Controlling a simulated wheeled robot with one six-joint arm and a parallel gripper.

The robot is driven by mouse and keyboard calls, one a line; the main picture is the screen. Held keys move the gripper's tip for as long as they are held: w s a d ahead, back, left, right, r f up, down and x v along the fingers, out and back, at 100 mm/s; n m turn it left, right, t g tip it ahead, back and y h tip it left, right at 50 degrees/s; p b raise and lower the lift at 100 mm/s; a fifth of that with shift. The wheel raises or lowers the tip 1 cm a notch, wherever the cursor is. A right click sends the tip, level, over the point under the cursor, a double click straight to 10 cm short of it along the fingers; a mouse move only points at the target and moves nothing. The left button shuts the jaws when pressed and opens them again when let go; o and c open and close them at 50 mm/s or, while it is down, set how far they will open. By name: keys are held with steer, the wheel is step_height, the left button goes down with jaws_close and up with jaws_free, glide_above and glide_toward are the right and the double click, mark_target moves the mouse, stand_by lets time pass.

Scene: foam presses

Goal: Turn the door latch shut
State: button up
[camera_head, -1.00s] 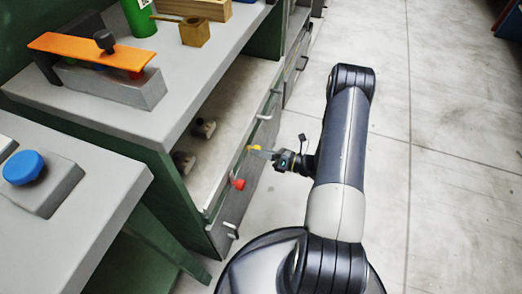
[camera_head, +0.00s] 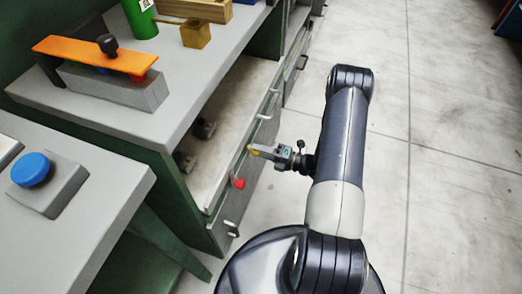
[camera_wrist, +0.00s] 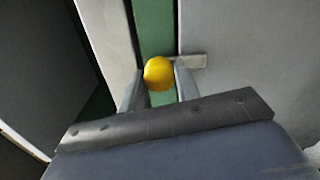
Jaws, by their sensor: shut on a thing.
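The latch has a yellow knob (camera_wrist: 158,73) and a grey bar (camera_wrist: 193,61). In the wrist view the bar reaches from behind the knob to the right, across a green strip and over the edge of a grey panel (camera_wrist: 245,45). My gripper (camera_wrist: 158,85) has one finger on each side of the knob and is shut on it. In the head view my gripper (camera_head: 256,150) is at the cabinet front, and the yellow knob (camera_head: 252,150) shows only partly at its fingertips. The bar is hidden there.
A red knob (camera_head: 238,183) sits on the cabinet front just below my gripper. Metal handles (camera_head: 268,107) stick out nearby. A bench (camera_head: 120,120) with an orange bar (camera_head: 88,52) stands above left.

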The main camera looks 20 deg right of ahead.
stand_by(0.4)
steer(key=o, duration=1)
steer(key=shift+c, duration=0.2)
steer(key=shift+d, duration=0.15)
steer(key=p+v, duration=0.1)
steer(key=v, duration=0.9)
steer(key=shift+s+d, duration=0.25)
steer(key=shift+a, duration=0.1)
steer(key=b+x, duration=0.1)
steer(key=x, duration=0.9)
steer(key=shift+w+a, duration=0.25)
